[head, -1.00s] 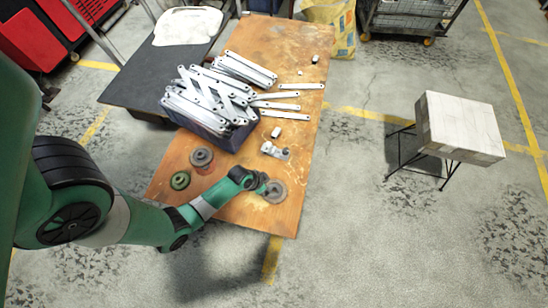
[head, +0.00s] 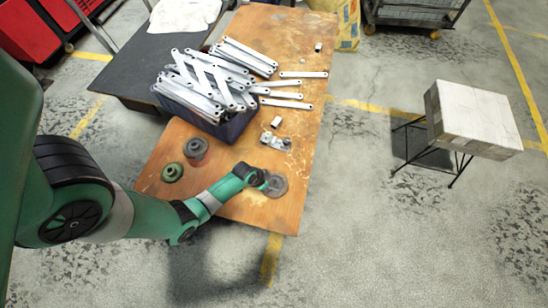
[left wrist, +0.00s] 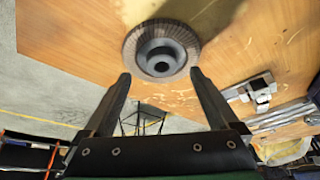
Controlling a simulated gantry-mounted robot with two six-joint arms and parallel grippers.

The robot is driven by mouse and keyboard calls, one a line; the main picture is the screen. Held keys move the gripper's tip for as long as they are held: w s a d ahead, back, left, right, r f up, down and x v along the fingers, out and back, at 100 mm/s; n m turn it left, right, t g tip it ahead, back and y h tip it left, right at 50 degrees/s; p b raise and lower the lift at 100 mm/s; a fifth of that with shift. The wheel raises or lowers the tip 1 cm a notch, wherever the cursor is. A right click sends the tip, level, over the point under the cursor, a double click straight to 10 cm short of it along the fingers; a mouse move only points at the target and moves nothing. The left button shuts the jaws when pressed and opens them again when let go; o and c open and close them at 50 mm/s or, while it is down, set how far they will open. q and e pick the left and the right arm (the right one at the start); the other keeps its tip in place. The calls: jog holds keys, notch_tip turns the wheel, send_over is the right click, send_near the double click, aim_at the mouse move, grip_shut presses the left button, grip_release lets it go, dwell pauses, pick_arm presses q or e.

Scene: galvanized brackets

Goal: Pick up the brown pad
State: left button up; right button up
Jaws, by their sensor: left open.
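A round grey-brown pad (head: 277,187) with a dark hub lies near the front edge of the wooden table. It also shows in the left wrist view (left wrist: 161,50), just beyond the fingertips. My left gripper (head: 262,181) is beside the pad and partly overlaps it in the head view. In the left wrist view my left gripper (left wrist: 160,76) is open, with nothing between its fingers. I cannot tell whether the fingertips touch the pad. My right gripper is not in view.
A green disc (head: 172,172) and a dark grey disc (head: 196,148) lie left on the wooden table (head: 235,210). A dark bin (head: 228,131) full of metal brackets stands farther back. Small metal parts (head: 275,141) lie behind the pad. The table's right edge is near.

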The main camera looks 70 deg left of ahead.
aim_at(274, 183)
pick_arm(q)
jog(key=b+x, duration=0.2)
jog(key=x, duration=0.2)
jog(key=shift+w+a+f+b, duration=0.15)
jog(key=shift+w+a+b, duration=0.05)
jog(key=shift+b, duration=0.15)
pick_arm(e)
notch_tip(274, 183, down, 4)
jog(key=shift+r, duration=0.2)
pick_arm(q)
grip_shut()
